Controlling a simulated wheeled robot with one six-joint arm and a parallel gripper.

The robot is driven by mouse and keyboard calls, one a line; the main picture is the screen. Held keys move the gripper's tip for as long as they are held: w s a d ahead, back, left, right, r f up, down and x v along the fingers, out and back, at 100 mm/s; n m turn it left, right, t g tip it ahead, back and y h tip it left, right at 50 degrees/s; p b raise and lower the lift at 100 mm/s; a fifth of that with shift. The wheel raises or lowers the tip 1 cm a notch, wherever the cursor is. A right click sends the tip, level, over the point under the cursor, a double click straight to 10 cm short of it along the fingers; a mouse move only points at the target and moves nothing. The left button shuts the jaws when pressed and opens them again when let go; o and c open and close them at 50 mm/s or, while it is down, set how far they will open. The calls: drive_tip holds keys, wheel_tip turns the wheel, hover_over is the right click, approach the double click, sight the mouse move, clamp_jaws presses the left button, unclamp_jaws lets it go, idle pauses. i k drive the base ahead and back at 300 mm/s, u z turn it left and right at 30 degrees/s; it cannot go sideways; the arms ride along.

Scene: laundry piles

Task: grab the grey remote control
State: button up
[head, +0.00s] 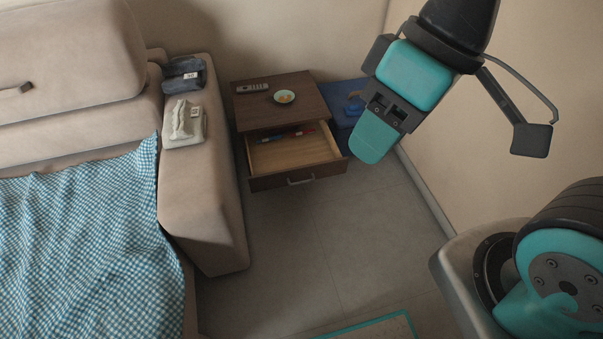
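The grey remote control (252,88) lies flat on top of the brown side table (303,88), near its back left corner. Its buttons face up. My gripper (372,139) hangs in the air to the right of the table in the head view, pointing down and left. It is apart from the remote. Only one broad teal finger face shows, so I cannot tell whether it is open or shut. I see nothing held in it.
A small bowl (284,97) sits right of the remote. The table's drawer (297,178) is pulled out, with pen-like items inside. A blue box (345,122) stands right of the table.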

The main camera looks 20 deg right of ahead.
sight(255, 88)
drive_tip(key=z, duration=0.6)
drive_tip(key=i, duration=2.2)
drive_tip(key=u, duration=0.95)
drive_tip(key=i, duration=0.55)
drive_tip(key=u, duration=0.4)
